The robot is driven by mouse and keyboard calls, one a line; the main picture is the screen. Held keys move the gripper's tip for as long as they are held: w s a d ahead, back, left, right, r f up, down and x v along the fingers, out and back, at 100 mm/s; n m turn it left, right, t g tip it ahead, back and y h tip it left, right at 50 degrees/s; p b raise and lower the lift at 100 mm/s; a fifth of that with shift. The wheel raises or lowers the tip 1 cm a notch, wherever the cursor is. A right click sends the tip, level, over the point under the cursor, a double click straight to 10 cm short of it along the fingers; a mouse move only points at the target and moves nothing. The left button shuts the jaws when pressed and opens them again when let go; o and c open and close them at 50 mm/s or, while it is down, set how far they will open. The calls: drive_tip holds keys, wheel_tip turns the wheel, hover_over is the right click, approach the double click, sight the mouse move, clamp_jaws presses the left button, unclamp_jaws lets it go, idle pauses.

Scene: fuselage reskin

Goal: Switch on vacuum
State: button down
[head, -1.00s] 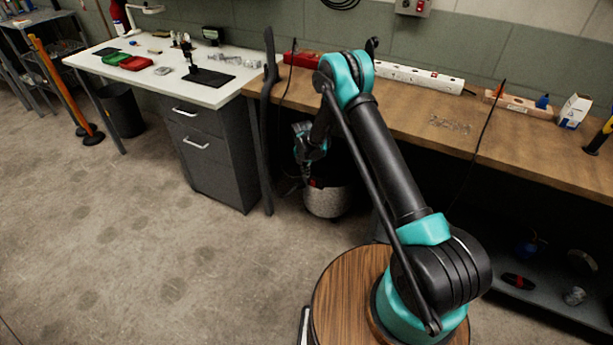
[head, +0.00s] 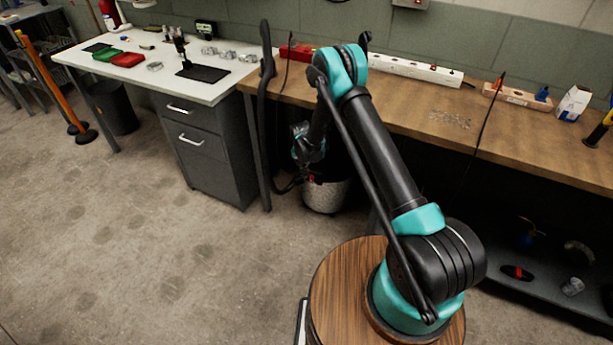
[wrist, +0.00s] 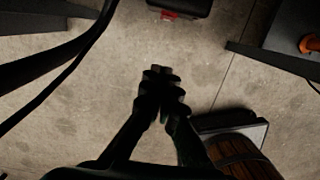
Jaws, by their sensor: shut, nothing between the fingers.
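The vacuum is a speckled grey canister (head: 326,196) with a dark top. It stands on the floor under the wooden bench, partly behind my arm. A small red part, apparently its switch (head: 311,179), shows at its upper left edge. In the wrist view the vacuum's dark top (wrist: 188,5) is cut off by the upper edge, with the red switch (wrist: 168,15) on its near side. My gripper (wrist: 160,72) is shut and empty, its fingertips pointing towards the red switch with a visible gap in the picture. In the head view the fingertips are hard to make out.
A black hose (head: 264,100) hangs at the bench's left end and runs down towards the vacuum. A grey drawer cabinet (head: 208,160) stands left of it under the white table (head: 215,90). Open floor lies at left.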

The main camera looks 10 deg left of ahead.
sight(311, 178)
drive_tip(key=w+d+f, duration=0.1)
drive_tip(key=w+f, duration=0.3)
drive_tip(key=f, duration=0.5)
drive_tip(key=shift+w+d+f, duration=0.2)
drive_tip(key=shift+w+d, duration=0.15)
drive_tip(key=shift+w, duration=0.05)
drive_tip(key=shift+w+d+f, duration=0.1)
drive_tip(key=shift+w+f, duration=0.05)
drive_tip(key=shift+w, duration=0.1)
